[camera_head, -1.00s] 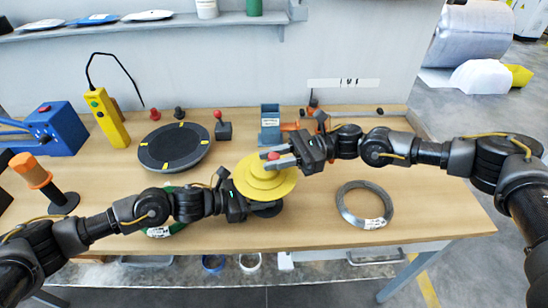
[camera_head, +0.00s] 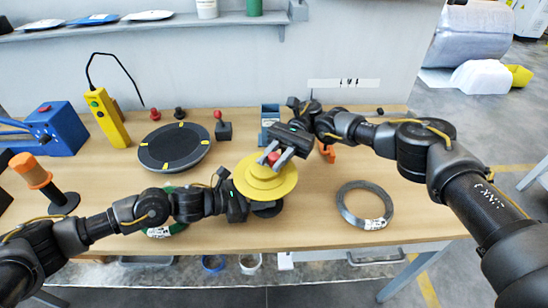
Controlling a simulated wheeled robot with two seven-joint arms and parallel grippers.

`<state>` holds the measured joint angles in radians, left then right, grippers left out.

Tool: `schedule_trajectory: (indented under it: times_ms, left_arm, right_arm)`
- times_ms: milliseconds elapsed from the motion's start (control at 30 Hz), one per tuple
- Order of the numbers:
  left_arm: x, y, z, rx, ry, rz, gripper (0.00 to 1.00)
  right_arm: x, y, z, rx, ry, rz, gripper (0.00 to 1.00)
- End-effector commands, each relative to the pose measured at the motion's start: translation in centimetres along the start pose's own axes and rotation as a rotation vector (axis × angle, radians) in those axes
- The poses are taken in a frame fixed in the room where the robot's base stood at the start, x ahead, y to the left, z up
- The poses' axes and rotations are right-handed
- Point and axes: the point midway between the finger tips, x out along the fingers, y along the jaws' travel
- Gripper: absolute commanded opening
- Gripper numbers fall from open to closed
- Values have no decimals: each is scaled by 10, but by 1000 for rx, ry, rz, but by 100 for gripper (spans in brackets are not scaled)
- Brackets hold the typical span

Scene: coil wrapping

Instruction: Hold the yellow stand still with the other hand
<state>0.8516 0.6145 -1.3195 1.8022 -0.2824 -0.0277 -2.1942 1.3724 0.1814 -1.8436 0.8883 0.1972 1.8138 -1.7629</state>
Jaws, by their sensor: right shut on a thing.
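The yellow stand (camera_head: 262,186) is a stack of round stepped discs on a black base (camera_head: 266,209), upright in the middle of the table. A small red knob (camera_head: 272,158) tops it. My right gripper (camera_head: 281,157) comes down from behind and right, its fingers shut on the red knob. My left gripper (camera_head: 243,199) is at the left side of the stand, low beside the disc edge. The stand hides its fingertips, so I cannot tell whether they are open or touch it.
A grey wire coil (camera_head: 344,205) with a white label lies flat to the right. A green coil (camera_head: 165,229) is partly under my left arm. A black turntable (camera_head: 174,148), yellow pendant (camera_head: 107,119) and orange-topped post (camera_head: 42,181) are to the left. Table between stand and grey coil is clear.

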Motion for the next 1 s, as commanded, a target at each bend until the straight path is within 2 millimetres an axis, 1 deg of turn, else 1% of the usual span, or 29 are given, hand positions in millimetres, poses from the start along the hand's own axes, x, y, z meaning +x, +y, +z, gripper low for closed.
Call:
schedule_trajectory:
  times_ms: [200, 600, 633, 767, 800, 1000]
  left_arm:
    - [0, -1, 0, 0, 0, -2, 19]
    - [0, -1, 0, -1, 0, -2, 19]
    - [0, -1, 0, -1, 0, -3, 19]
    - [0, -1, 0, -1, 0, -2, 19]
    - [0, -1, 0, -1, 0, -2, 19]
    - [0, -1, 0, -1, 0, -2, 19]
  right_arm:
    - [0, 0, -1, 0, 1, 40, 1]
    - [0, 0, -1, 0, 2, 46, 1]
    - [0, 0, -1, 0, 2, 46, 25]
    - [0, 0, -1, 1, 2, 45, 42]
    - [0, 0, -1, 0, 2, 45, 44]
    - [0, 0, 0, 0, 2, 45, 44]
